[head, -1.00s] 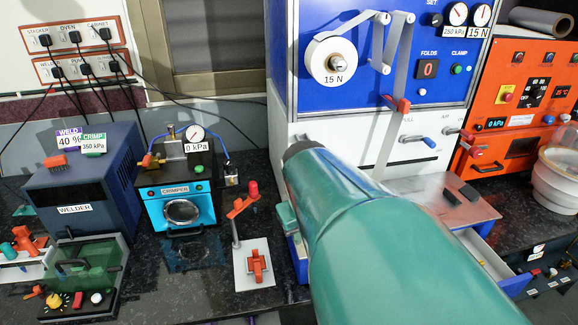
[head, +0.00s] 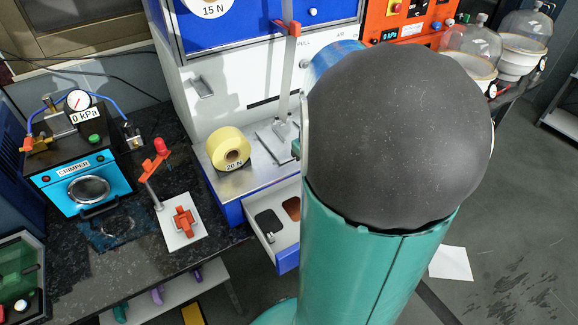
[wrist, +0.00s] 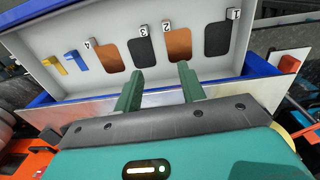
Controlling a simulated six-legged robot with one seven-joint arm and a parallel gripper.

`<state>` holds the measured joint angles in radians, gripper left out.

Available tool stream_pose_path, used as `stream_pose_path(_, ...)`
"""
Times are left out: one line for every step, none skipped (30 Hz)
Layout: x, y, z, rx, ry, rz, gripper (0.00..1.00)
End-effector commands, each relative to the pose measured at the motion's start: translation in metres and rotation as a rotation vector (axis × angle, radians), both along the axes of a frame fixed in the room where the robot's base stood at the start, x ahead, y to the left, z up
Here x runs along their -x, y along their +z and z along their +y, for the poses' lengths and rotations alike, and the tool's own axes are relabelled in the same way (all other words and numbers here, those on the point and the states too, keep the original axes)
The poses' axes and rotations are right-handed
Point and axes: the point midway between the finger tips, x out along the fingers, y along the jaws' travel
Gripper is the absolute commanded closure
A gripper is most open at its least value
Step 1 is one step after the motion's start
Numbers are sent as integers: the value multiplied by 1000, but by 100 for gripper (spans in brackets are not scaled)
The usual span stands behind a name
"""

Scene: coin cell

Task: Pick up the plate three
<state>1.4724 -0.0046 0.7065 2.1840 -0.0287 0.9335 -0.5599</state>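In the wrist view, plate three (wrist: 140,50) is a black rounded plate lying flat in an open light-grey drawer (wrist: 62,88), beside a small tag marked 3 (wrist: 143,32). A copper plate lies on each side of it, and another black plate is by tag 1. My gripper (wrist: 158,86) is open and empty, its two green fingers apart over the drawer's near edge, below plate three and the copper plate by tag 2 in the picture. In the head view, the drawer (head: 262,240) shows a black plate and part of a copper one; my arm hides the rest and the gripper.
In the head view, a yellow roll (head: 229,148) marked 20 N sits on the metal ledge above the drawer. A crimper (head: 80,165) and a red-handled stand (head: 182,232) are at left. Blue and yellow pieces (wrist: 74,59) lie in the drawer's left part.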

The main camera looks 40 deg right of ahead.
Motion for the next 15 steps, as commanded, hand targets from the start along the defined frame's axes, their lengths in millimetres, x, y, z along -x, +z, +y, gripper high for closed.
stream_pose_path(9,-5,-10,-15,-17,2,60)
stream_pose_path(13,-6,-15,-21,-21,1,60)
stream_pose_path(18,-9,-19,-28,-27,2,60)
stream_pose_path(21,-10,-22,-32,-29,2,60)
stream_pose_path(23,-11,-23,-34,-30,2,60)
stream_pose_path(24,-12,-25,-37,-30,2,60)
stream_pose_path(25,-13,-25,-39,-31,2,60)
stream_pose_path(26,-15,-26,-40,-32,2,60)
stream_pose_path(27,-19,-26,-43,-32,3,60)
stream_pose_path(27,-23,-25,-43,-32,4,60)
stream_pose_path(27,-27,-25,-43,-33,4,60)
stream_pose_path(27,-34,-25,-44,-32,4,60)
stream_pose_path(27,-40,-24,-45,-31,3,60)
stream_pose_path(27,-46,-24,-46,-31,2,60)
stream_pose_path(27,-53,-24,-46,-31,3,60)
